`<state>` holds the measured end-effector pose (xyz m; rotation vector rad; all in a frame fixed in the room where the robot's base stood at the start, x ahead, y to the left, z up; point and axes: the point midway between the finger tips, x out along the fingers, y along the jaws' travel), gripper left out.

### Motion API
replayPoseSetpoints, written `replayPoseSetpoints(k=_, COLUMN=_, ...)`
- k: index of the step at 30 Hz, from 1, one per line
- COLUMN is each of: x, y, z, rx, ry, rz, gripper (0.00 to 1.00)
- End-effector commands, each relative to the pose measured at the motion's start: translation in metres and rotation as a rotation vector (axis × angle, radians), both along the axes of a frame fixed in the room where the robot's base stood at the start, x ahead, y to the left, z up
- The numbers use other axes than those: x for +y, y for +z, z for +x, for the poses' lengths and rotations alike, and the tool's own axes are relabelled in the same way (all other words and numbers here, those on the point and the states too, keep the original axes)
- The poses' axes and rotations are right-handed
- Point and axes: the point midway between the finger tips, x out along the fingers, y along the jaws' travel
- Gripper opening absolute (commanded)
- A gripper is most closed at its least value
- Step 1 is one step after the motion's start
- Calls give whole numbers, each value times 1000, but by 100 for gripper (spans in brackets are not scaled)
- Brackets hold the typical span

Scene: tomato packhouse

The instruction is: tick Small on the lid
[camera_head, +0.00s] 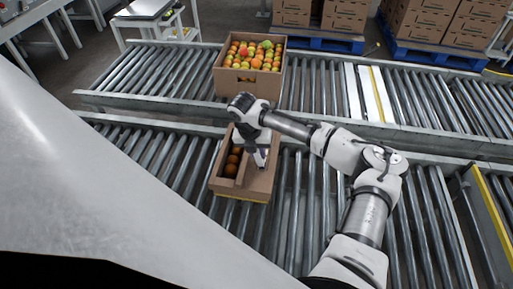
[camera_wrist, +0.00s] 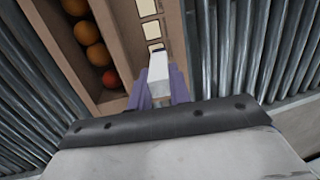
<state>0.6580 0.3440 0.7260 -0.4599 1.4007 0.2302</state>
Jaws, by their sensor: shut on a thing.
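A cardboard box (camera_head: 257,193) stands on the near roller conveyor, with orange-red tomatoes (camera_head: 231,165) in its open left part. A brown lid panel (camera_wrist: 171,18) covers its right part. In the wrist view a row of cream squares (camera_wrist: 150,30) runs along the panel; I can read no words there and cannot tell which is Small. My gripper (camera_head: 261,158) is over the panel. Its purple fingers (camera_wrist: 159,92) are shut on a white block-like thing (camera_wrist: 158,72), which points at the end of the row. I cannot tell whether its tip touches the panel.
A second box (camera_head: 250,83) full of mixed red, yellow and green tomatoes stands on the far conveyor (camera_head: 160,72). Stacked cartons (camera_head: 430,22) on blue pallets are behind. Bare rollers (camera_head: 300,210) lie on both sides of the near box.

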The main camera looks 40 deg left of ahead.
Motion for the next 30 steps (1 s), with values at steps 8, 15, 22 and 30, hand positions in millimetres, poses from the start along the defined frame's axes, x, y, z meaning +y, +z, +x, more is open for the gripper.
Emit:
replayPoseSetpoints(k=8, x=-6, y=-1, z=-2, rx=2, ry=-1, rz=-2, gripper=0)
replayPoseSetpoints(k=15, x=-11, y=-1, z=-4, rx=3, ry=-1, rz=-1, gripper=0)
replayPoseSetpoints(k=22, x=-14, y=-1, z=-6, rx=2, ry=0, rz=-1, gripper=0)
replayPoseSetpoints(k=30, x=-14, y=-1, z=-6, rx=2, ry=0, rz=-1, gripper=0)
